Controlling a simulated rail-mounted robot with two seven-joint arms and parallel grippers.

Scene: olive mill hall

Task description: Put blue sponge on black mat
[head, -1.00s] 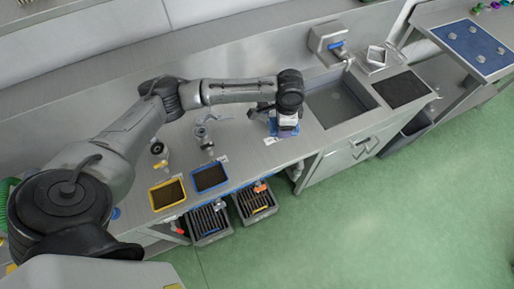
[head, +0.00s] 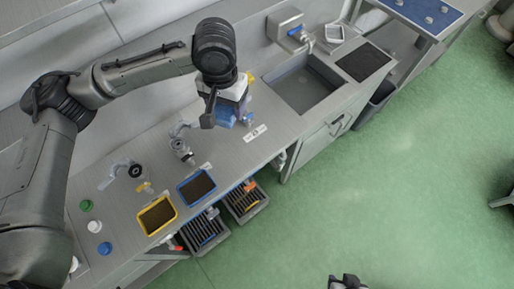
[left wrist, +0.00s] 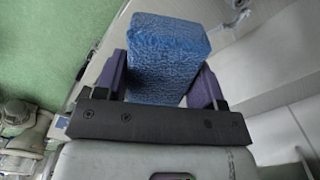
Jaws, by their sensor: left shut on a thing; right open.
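My left gripper (left wrist: 160,88) is shut on the blue sponge (left wrist: 168,50), a textured block standing out between its two fingers in the left wrist view. In the head view the left gripper (head: 226,102) hangs over the metal counter left of the sink, with the sponge (head: 227,117) partly hidden by the gripper. The black mat (head: 364,62) is a dark, bare rectangle on the counter right of the sink, well apart from the sponge. My right gripper (head: 347,283) shows only in part at the bottom edge, over the green floor.
The sink basin (head: 303,84) lies between sponge and mat, with a tap unit (head: 287,25) behind it. Yellow-rimmed (head: 157,215) and blue-rimmed (head: 197,187) trays lie at the counter's front left. A small label (head: 255,133) lies on the counter.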

